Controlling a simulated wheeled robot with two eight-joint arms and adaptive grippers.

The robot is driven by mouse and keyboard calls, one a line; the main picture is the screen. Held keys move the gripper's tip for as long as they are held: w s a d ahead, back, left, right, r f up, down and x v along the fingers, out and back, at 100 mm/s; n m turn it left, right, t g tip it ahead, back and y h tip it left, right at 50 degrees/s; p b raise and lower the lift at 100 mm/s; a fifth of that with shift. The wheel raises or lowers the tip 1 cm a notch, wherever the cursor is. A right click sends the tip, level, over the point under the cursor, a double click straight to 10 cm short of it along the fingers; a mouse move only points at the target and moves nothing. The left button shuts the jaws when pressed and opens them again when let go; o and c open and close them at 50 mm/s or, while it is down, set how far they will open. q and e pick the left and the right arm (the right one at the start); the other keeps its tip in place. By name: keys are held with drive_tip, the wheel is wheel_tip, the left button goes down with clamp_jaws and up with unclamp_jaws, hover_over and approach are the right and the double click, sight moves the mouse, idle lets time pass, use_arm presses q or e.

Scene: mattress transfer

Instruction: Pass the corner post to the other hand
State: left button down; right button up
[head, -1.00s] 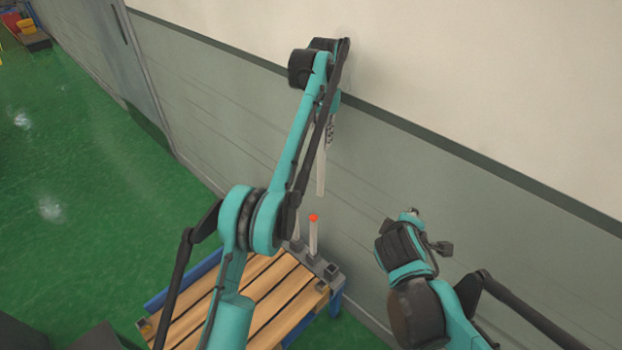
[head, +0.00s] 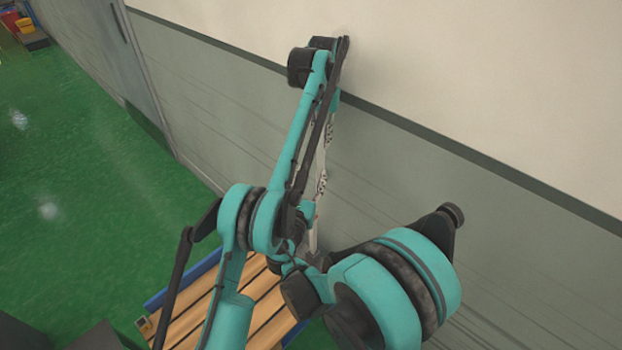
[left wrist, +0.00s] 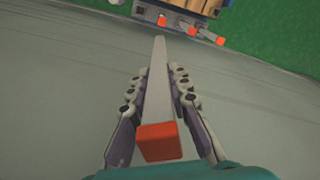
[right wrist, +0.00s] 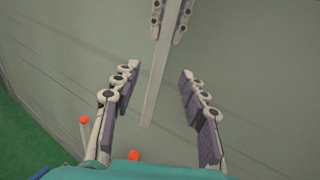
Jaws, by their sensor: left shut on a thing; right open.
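The corner post (left wrist: 155,105) is a long pale grey bar with an orange-red end, which faces the camera in the left wrist view. My left gripper (left wrist: 160,80) is shut on it and holds it in the air. In the right wrist view the post (right wrist: 157,90) hangs down from the left gripper's fingers at the top. Its plain lower end reaches between the fingers of my right gripper (right wrist: 159,75), which is open around it with a gap on each side. In the head view my arms hide most of the post and both grippers.
A slatted wooden platform (head: 185,325) with a blue frame stands low in the head view. Several orange-tipped posts (left wrist: 192,31) stand by its edge in the left wrist view. A grey and cream wall (head: 480,130) runs close behind the arms. Green floor (head: 90,200) is open at left.

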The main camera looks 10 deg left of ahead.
sight(320, 153)
drive_tip(key=w, duration=0.3)
drive_tip(key=w+d, duration=0.1)
drive_tip(key=w, duration=0.7)
drive_tip(key=shift+w+d, duration=0.1)
drive_tip(key=shift+d, duration=0.25)
clamp_jaws()
use_arm(q)
drive_tip(key=c, duration=1.3)
unclamp_jaws()
drive_tip(key=shift+c, duration=0.2)
